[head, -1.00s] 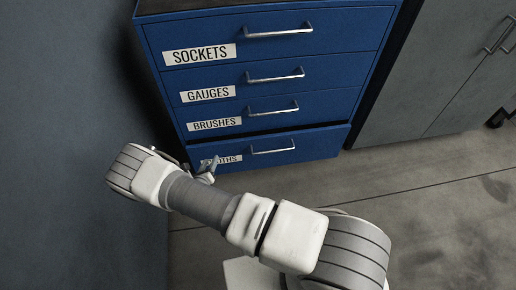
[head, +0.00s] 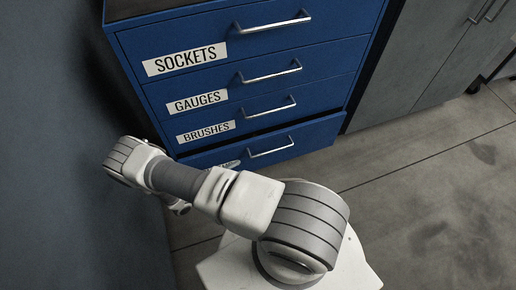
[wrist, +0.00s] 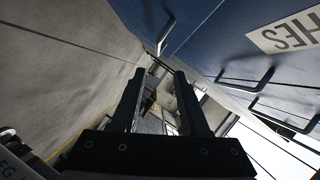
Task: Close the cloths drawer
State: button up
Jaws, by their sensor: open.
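The cloths drawer (head: 308,140) is the lowest drawer of the blue cabinet. It stands out a little from the front, with a dark gap above it. Its silver handle (head: 270,151) is in view, and my arm covers most of its label. My gripper is hidden in the head view, where the end of my arm is low at the drawer's left side. In the wrist view, my gripper (wrist: 163,75) shows two dark fingers, apart and empty. A blue drawer front with a handle (wrist: 165,36) lies beyond the fingers; I cannot tell whether they touch it.
The sockets (head: 185,58), gauges (head: 197,101) and brushes (head: 206,132) drawers above look shut. A grey wall (head: 50,150) is close on the left. A grey cupboard (head: 425,60) stands at the right. The floor at the right (head: 430,190) is clear.

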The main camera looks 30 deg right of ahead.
aim_at(268, 153)
jog(key=shift+g, duration=0.3)
jog(key=b+x, duration=0.3)
jog(key=x, duration=1.4)
jog(key=shift+s+d+r, duration=0.1)
jog(key=shift+s+d, duration=0.05)
jog(key=shift+d, duration=0.2)
grip_shut()
dwell(0.4)
